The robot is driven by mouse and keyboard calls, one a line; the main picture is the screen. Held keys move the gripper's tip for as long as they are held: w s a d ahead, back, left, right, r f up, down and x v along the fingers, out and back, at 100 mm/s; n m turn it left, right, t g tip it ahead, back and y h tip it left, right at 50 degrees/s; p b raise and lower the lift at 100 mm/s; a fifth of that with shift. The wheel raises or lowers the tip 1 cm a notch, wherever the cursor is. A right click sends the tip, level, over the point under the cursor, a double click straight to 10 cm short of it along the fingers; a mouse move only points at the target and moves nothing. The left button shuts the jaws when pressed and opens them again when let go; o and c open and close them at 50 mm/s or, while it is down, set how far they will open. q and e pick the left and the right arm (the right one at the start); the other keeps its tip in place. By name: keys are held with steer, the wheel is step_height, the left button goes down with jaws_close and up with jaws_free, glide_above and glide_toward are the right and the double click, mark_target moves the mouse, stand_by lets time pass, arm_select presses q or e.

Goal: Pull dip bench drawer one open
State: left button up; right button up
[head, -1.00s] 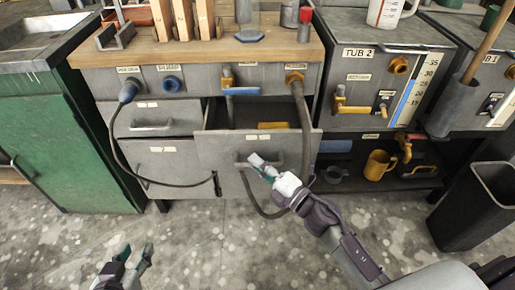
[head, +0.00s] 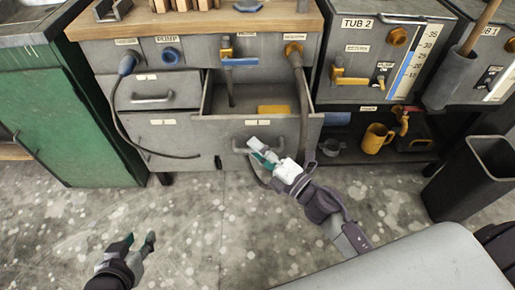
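In the head view, one drawer (head: 215,132) of the grey dip bench is pulled out, and its inside shows. Its small pale label is too small to read. The drawer's handle (head: 290,130) is on its front. My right gripper (head: 257,149) is on the left part of this handle with its fingers closed around it; the fingers partly hide the handle. My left gripper (head: 140,245) is low at the left above the floor, empty, with its fingers apart.
A closed drawer (head: 180,92) is at the left, with another closed front (head: 175,133) below it. A dark cable hangs in front of both. A hose (head: 304,105) hangs by the open drawer's right end. A black bin (head: 478,178) stands at right. The floor in front is clear.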

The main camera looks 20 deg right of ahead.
steer(key=shift+s, duration=0.1)
steer(key=v, duration=1.1)
steer(key=shift+s+d, duration=0.25)
steer(key=shift+s, duration=0.1)
